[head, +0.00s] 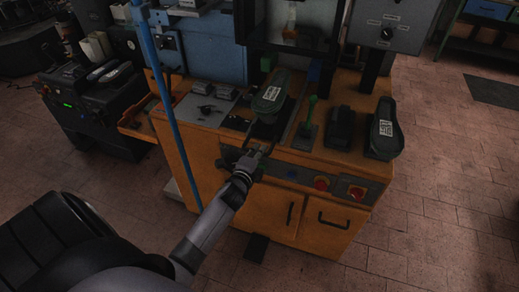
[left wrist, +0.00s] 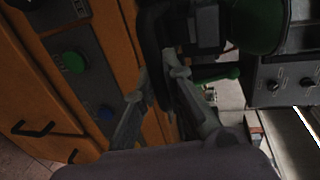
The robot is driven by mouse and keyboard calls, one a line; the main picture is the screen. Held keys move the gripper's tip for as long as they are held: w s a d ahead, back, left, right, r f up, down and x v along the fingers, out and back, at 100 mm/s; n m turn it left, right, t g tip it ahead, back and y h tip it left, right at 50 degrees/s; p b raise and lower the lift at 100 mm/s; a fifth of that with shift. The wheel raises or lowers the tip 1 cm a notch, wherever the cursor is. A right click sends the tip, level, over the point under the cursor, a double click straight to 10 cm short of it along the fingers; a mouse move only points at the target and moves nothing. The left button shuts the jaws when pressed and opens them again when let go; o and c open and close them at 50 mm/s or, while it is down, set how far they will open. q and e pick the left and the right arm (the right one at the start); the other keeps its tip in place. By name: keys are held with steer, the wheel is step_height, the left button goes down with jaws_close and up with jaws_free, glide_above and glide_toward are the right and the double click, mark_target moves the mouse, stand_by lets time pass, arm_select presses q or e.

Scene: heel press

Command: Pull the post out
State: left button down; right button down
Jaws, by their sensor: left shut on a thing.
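The post appears to be the dark support under a green, shoe-shaped top with a white label (head: 268,99), at the front middle of the orange press. A black handle or bar (head: 263,136) reaches from it towards the cabinet's front edge. My left gripper (head: 254,155) is at that front edge, shut on the black bar. In the left wrist view, the bar (left wrist: 154,38) runs down between the fingers of my left gripper (left wrist: 158,75); the exact contact is dark. The green top's underside (left wrist: 258,22) is at the upper right there. My right gripper is not in view.
A green lever (head: 308,124) and a dark labelled shoe form (head: 383,132) stand right of the post. A blue pole (head: 166,105) rises left of my arm.

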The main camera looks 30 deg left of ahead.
arm_select(q)
steer(key=shift+s, duration=0.25)
steer(key=shift+s+d+f, duration=0.1)
steer(key=shift+f, duration=0.1)
steer(key=c, duration=2)
jaws_free()
steer(key=shift+s, duration=0.1)
steer(key=shift+o, duration=0.4)
steer(key=shift+s+r, duration=0.1)
steer(key=shift+r, duration=0.05)
steer(key=v, duration=1.2)
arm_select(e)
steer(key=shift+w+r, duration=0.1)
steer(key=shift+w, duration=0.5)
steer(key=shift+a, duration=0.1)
